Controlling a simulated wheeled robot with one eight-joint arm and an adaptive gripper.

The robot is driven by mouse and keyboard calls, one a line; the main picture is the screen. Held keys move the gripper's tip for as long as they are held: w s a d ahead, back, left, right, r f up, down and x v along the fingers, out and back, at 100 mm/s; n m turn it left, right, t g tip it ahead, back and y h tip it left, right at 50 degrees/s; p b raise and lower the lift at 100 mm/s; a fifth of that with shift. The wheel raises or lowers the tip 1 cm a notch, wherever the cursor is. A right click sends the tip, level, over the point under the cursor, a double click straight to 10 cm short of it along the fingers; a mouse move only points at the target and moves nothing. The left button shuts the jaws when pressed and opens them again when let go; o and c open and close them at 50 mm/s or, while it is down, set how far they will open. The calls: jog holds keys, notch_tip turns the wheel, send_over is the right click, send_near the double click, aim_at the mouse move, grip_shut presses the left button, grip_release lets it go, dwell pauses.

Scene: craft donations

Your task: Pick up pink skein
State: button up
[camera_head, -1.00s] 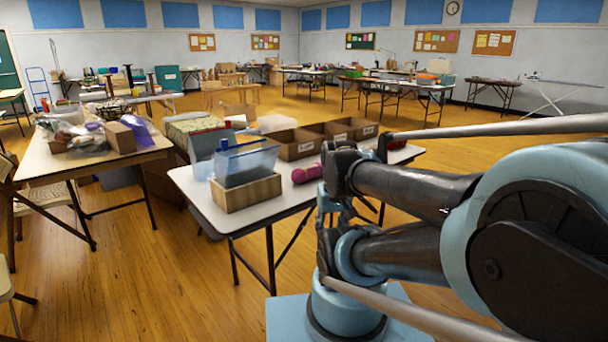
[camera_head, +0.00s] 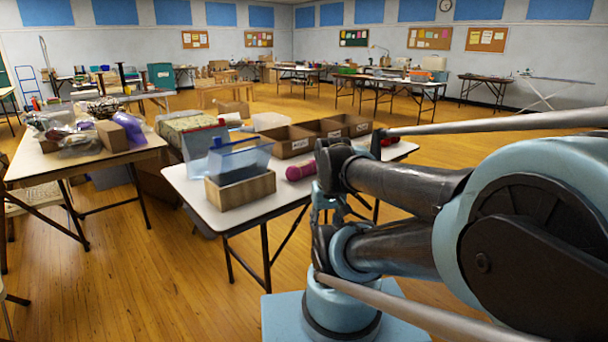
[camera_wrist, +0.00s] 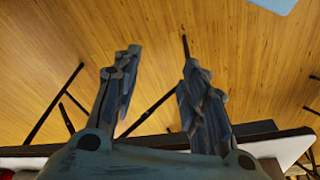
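The pink skein (camera_head: 300,171) lies on the white folding table (camera_head: 215,221), near its front edge, right of a wooden box and left of my arm. My arm hides part of the table's right side. In the wrist view my gripper (camera_wrist: 160,65) has its two fingers spread wide with nothing between them. Below it show wooden floor, table legs and a table edge (camera_wrist: 265,138). I cannot make out the skein in the wrist view. In the head view the gripper's fingers cannot be made out clearly among my arm links.
On the table stand a wooden box (camera_head: 240,191) with a clear blue bin (camera_head: 240,160), several brown compartments (camera_head: 292,144) behind the skein, and a green-topped bin (camera_head: 190,122). A cluttered table (camera_head: 75,165) stands left. Open floor (camera_head: 150,280) lies in front.

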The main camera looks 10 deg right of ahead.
jog(key=o, duration=0.8)
notch_tip(320, 180, up, 2)
jog(key=shift+r+n, duration=0.1)
jog(key=shift+n, duration=0.4)
notch_tip(320, 180, up, 16)
jog(key=n+g, duration=0.2)
jog(key=n, duration=2.1)
send_over(300, 170)
jog(key=w, duration=0.3)
jog(key=f, duration=1.6)
jog(key=shift+w+d+f, duration=0.1)
jog(key=shift+d+f, duration=0.15)
jog(key=shift+f, duration=0.15)
